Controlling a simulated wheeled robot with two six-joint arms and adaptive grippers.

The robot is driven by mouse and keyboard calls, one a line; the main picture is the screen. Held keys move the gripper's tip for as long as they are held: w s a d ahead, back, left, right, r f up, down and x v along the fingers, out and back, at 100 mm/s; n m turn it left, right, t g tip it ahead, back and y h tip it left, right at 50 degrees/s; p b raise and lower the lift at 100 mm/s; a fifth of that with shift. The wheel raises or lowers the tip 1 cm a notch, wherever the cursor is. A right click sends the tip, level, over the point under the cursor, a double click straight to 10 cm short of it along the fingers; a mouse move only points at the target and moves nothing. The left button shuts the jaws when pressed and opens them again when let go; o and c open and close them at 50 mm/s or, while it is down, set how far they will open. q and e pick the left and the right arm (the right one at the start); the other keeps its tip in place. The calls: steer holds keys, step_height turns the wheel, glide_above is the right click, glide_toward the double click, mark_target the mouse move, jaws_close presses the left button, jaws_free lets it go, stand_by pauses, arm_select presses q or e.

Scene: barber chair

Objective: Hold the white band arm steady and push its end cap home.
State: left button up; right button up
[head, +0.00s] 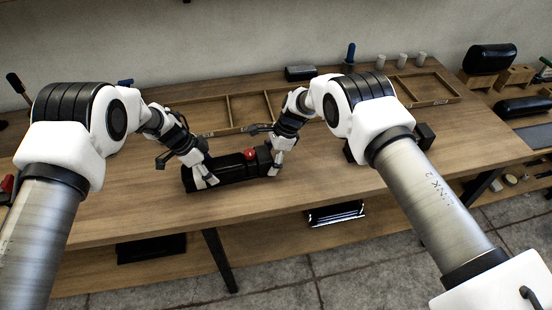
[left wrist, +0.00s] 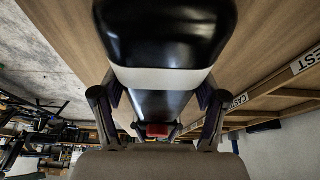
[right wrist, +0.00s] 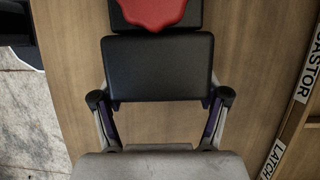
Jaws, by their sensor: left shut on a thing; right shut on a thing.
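The white band arm (head: 232,168) is a long black padded piece lying on the wooden table. Its white band (left wrist: 160,79) crosses it in the left wrist view. My left gripper (head: 206,183) is shut on the arm near the band, one finger on each side. A black block (right wrist: 160,68), apparently the end cap, is between the fingers of my right gripper (head: 275,168) at the arm's other end. A red piece (right wrist: 153,12) sits on the black part beside the block. A thin dark seam shows between block and that part; I cannot tell whether they touch.
A wooden divided tray (head: 228,112) with labels lies behind the arm. A black block (head: 300,73) and white cylinders (head: 403,60) stand at the back. Another black object (head: 425,134) is right of my right forearm. The table's front is clear.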

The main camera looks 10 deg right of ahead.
arm_select(q)
steer(key=shift+d+r, duration=0.1)
steer(key=shift+d, duration=0.15)
arm_select(e)
steer(key=o, duration=1.7)
arm_select(q)
steer(key=shift+a, duration=0.1)
arm_select(e)
steer(key=shift+d+r, duration=0.1)
steer(key=shift+r, duration=0.25)
steer(key=v, duration=1.1)
steer(key=shift+w+d, duration=0.1)
arm_select(q)
steer(key=o, duration=1.8)
